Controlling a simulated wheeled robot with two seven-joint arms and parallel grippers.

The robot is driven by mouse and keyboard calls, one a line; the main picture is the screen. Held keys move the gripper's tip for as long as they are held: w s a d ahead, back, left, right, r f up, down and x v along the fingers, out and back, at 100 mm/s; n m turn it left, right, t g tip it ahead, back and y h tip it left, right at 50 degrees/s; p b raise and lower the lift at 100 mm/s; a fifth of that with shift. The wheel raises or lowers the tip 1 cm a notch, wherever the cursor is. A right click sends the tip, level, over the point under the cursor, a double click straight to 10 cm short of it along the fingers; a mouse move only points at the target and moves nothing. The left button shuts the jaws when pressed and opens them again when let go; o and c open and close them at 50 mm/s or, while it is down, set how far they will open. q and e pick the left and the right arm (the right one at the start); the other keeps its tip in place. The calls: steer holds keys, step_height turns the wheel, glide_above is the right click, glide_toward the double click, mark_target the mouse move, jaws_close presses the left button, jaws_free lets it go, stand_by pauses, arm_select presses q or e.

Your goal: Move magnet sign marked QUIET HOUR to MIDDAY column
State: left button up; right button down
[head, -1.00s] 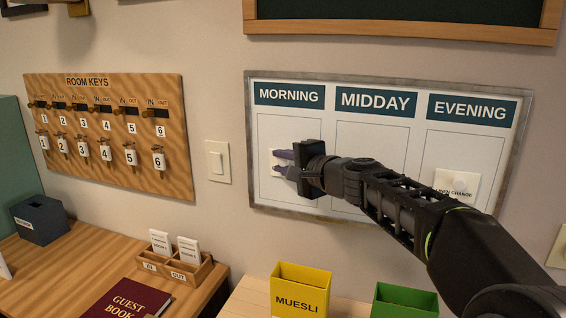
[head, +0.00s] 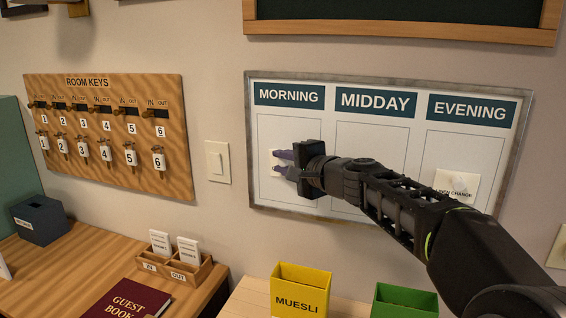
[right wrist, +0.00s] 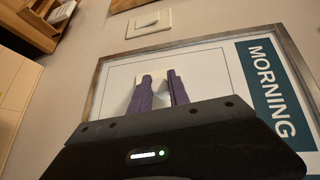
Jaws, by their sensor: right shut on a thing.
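A whiteboard (head: 383,205) on the wall has MORNING (head: 289,95), MIDDAY (head: 375,102) and EVENING (head: 471,110) columns. A white magnet sign (head: 274,163) is in the MORNING column, mostly hidden behind my right gripper (head: 283,164); its text cannot be read. The purple fingers of my right gripper (right wrist: 160,90) are shut on part of this sign, which shows behind them in the right wrist view (right wrist: 157,78). Another white sign (head: 457,185), its visible letters ending in CHANGE, is in the EVENING column. The MIDDAY column's visible part is empty. My left gripper is not in view.
A ROOM KEYS board (head: 112,132) and a light switch (head: 217,162) are on the wall to the left. Below are a yellow MUESLI box (head: 301,288), a green box (head: 405,300), an IN/OUT tray (head: 180,276) and a guest book (head: 130,300). A chalkboard frame (head: 400,33) is above.

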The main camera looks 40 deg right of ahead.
stand_by(0.5)
steer(key=shift+s+a+b, duration=0.25)
steer(key=shift+s+a, duration=0.45)
steer(key=shift+a, duration=0.35)
steer(key=shift+s+a+b, duration=0.25)
steer(key=shift+s+a, duration=0.45)
steer(key=shift+a, duration=0.3)
steer(key=c, duration=1.8)
jaws_free()
steer(key=shift+c, duration=0.2)
jaws_close()
